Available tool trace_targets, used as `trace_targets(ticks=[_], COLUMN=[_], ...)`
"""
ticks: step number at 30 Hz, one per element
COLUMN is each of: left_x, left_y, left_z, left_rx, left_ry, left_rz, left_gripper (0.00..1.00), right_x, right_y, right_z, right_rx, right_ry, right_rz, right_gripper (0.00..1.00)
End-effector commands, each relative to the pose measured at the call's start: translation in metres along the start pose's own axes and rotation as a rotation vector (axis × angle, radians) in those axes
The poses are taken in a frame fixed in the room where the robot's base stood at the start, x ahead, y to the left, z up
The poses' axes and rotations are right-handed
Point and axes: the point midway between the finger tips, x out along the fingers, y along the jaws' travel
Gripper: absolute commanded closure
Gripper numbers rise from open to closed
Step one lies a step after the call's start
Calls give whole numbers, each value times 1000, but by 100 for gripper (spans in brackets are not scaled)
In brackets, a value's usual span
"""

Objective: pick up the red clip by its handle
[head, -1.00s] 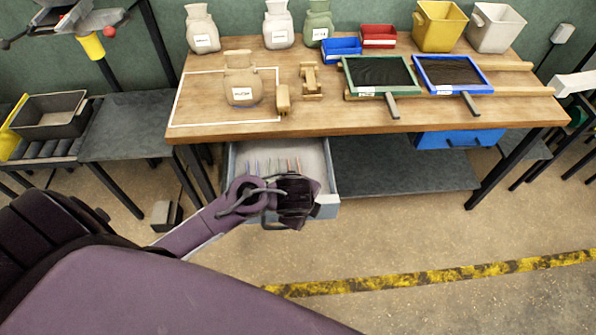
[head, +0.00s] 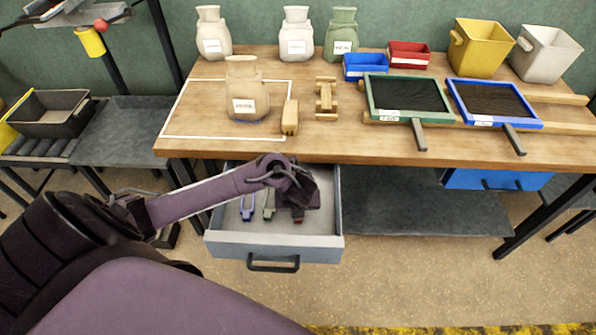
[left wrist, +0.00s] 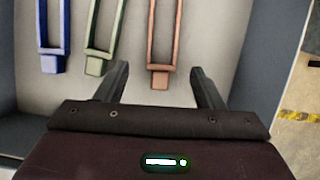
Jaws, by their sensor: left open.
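The red clip (left wrist: 161,78) lies in the open drawer (head: 273,243), with its handle block near my fingers. In the left wrist view it sits between the two fingers of my left gripper (left wrist: 164,80), which are open and apart from it on both sides. In the head view my left gripper (head: 296,205) is over the right part of the drawer and hides most of the red clip. A green clip (left wrist: 104,40) and a blue clip (left wrist: 52,35) lie to its left in the drawer. My right gripper is not in view.
The drawer's side wall (left wrist: 263,60) rises to the right of the clips. The workbench (head: 330,145) is above and behind the drawer, carrying a tan sack (head: 246,88), framed sieves (head: 409,97) and bins (head: 476,46). Open floor lies in front.

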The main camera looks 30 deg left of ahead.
Motion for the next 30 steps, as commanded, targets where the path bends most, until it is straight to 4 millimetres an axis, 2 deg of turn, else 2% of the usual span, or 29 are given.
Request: trace_targets(ticks=[1, 6, 12, 16, 30], left_x=[11, 34, 39, 39, 39], left_y=[0, -1, -2, -2, -1], left_z=[-2, -3, -2, -2, -2], left_rx=[-1, -1, -1, -1, -1], left_ry=[0, 0, -1, -1, 0], left_rz=[2, 1, -1, -1, -1], left_gripper=[38, 38, 38, 38, 100], right_x=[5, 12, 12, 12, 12], right_y=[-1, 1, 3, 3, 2], right_z=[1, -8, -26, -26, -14], right_rx=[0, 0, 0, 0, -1], right_ry=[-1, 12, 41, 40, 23], right_rz=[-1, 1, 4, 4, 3], right_gripper=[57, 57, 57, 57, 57])
